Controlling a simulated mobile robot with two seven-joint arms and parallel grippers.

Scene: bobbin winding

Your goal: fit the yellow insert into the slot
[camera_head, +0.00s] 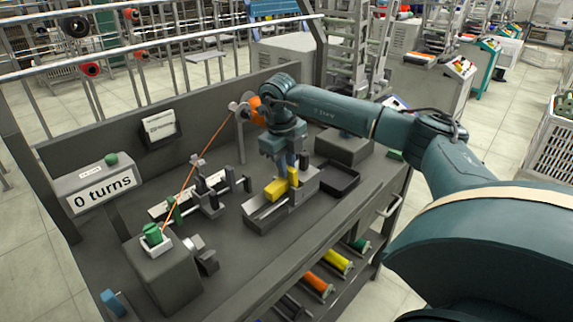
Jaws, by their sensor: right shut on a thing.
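My right gripper (288,168) reaches down from the arm over a grey slotted block (303,190) in the middle of the workbench. It is shut on the yellow insert (275,189). The insert shows as a low block with an upright yellow part to its right; I cannot tell whether these are one piece. The insert is at the top of the grey block, over its groove. I cannot tell whether it touches the block or sits in the slot. The fingers partly hide the contact. My left gripper is not in view.
A dark empty tray (338,180) stands right of the block. A winding fixture with dark posts (208,200) stands to the left, with an orange thread above it. A "0 turns" display (102,193) is far left.

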